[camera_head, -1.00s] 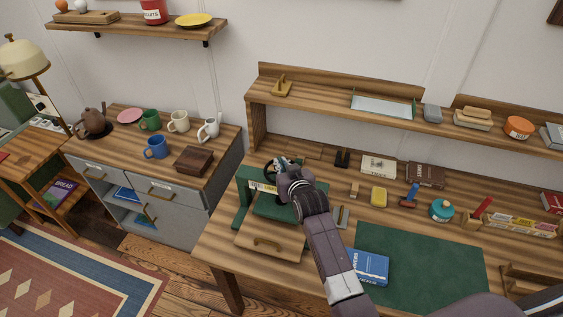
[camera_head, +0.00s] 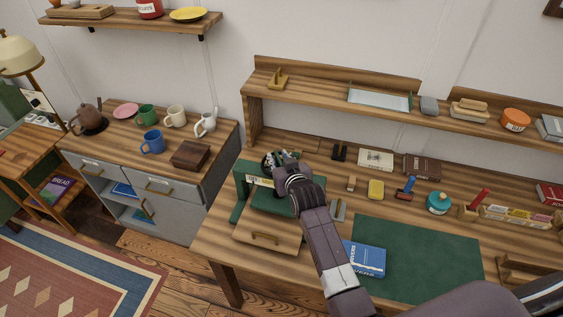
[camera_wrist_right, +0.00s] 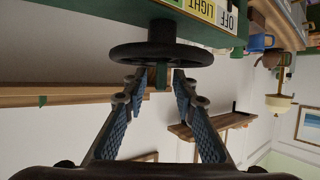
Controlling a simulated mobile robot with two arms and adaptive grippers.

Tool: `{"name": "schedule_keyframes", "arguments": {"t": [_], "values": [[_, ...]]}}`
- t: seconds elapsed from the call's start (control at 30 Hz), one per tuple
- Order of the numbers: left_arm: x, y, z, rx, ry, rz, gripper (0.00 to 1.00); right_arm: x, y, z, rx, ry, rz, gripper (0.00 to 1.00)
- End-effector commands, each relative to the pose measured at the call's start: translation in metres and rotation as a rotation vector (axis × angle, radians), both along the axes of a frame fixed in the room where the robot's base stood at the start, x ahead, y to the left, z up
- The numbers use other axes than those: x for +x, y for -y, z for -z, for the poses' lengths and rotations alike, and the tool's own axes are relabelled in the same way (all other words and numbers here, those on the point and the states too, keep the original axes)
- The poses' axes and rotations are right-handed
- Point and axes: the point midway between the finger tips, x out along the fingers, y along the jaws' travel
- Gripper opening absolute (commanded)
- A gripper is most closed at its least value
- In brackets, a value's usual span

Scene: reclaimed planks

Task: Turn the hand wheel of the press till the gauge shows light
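The green press (camera_head: 244,172) stands at the left end of the workbench. Its pale gauge strip (camera_head: 260,181) faces front; in the right wrist view the strip (camera_wrist_right: 205,10) reads LIGHT and OFF beside other labels, and I cannot make out a pointer. The dark hand wheel (camera_wrist_right: 160,54) is flat and whole in the right wrist view; in the head view my right gripper mostly hides it. My right gripper (camera_wrist_right: 161,76) has its blue-padded fingers apart, tips at the wheel's rim. Whether they touch it I cannot tell. My left gripper is out of view.
A blue book (camera_head: 366,258) lies on the green mat (camera_head: 430,260), near my right forearm. A yellow block (camera_head: 376,189) and a teal pot (camera_head: 438,203) stand to the right. A shelf (camera_head: 320,98) runs behind.

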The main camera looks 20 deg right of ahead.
Motion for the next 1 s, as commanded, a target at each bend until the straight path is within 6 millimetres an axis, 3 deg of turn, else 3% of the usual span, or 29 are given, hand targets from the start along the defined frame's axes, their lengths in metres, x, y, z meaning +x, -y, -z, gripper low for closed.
{"name": "schedule_keyframes", "arguments": {"t": [0.17, 0.7, 1.0], "values": [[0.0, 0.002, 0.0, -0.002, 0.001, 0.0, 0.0, -0.014, 0.0, -0.005, 0.0, 0.001, 0.0, 0.25], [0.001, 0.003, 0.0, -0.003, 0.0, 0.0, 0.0, -0.092, -0.003, -0.037, 0.0, 0.0, 0.0, 0.25], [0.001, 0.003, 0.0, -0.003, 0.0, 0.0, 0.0, -0.109, -0.004, -0.045, 0.0, 0.0, -0.001, 0.25]]}}
